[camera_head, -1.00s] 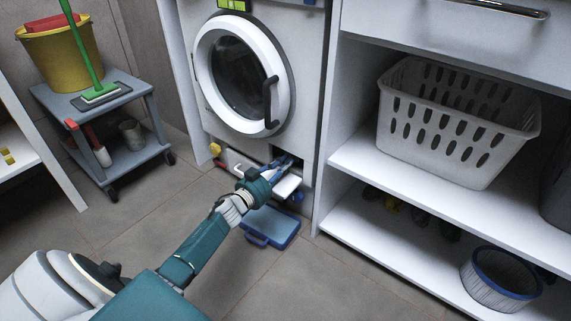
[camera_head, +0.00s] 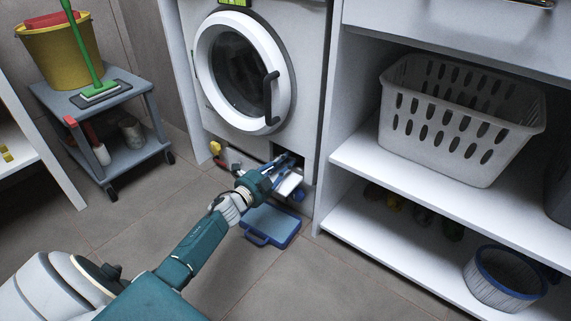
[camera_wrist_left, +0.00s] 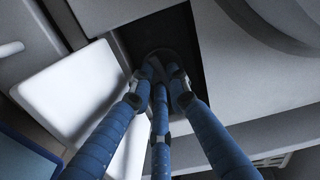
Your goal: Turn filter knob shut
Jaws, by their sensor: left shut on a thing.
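The filter knob (camera_wrist_left: 163,55) is a dark round piece inside the dark square opening low on the washing machine (camera_head: 312,150); only part of it shows between my fingers. My left gripper (camera_head: 289,162) reaches into that opening. In the left wrist view its blue fingers (camera_wrist_left: 161,75) are shut on the knob, their tips close together around it. In the head view the fingers hide the knob. The white filter flap (camera_wrist_left: 72,92) hangs open beside the opening; it also shows in the head view (camera_head: 289,184). My right gripper is out of view.
A blue shallow tray (camera_head: 271,226) lies on the floor below the opening. A shelf unit with a white basket (camera_head: 458,122) stands close on the right. A grey trolley (camera_head: 150,101) with a yellow bucket (camera_head: 58,52) is at the left. Floor tiles in front are clear.

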